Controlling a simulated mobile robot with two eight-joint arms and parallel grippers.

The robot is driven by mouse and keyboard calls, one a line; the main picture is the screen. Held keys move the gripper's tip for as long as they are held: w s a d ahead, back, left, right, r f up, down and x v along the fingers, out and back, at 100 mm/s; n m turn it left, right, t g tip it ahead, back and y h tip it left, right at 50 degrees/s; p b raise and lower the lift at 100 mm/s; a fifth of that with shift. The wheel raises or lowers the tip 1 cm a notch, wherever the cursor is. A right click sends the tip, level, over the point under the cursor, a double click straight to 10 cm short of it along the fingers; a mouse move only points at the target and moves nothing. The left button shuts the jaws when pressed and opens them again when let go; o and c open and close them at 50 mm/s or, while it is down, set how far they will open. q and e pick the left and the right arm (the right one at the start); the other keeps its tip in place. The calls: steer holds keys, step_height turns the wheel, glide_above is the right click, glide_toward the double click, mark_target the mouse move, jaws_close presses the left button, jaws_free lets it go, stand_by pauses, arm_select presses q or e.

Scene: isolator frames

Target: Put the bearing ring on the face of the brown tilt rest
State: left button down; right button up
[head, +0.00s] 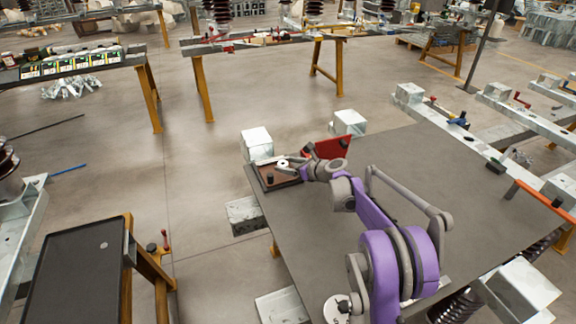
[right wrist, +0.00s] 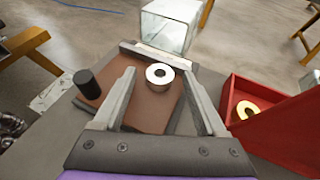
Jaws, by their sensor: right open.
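The brown tilt rest (right wrist: 150,112) lies at the table's far left corner, also in the head view (head: 267,187). It has a black knob (right wrist: 87,83) at its left and a pale strip along its far edge. A silver bearing ring (right wrist: 160,75) appears to lie on the brown face close to that strip; it also shows in the head view (head: 283,163). My right gripper (right wrist: 160,72) is open, its two fingers apart on either side of the ring with gaps visible. It also shows in the head view (head: 286,168). My left gripper is not in view.
A red tray (right wrist: 290,128) stands right of the rest, also in the head view (head: 328,147); a brass-coloured ring (right wrist: 247,109) lies in it. Pale metal blocks (head: 257,142) stand beyond the table edge. The dark tabletop (head: 420,165) is mostly clear on the right.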

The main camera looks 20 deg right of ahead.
steer(key=p+v, duration=0.1)
steer(key=v, duration=1)
steer(key=shift+s+d+r, duration=0.15)
steer(key=shift+s, duration=0.15)
stand_by(0.4)
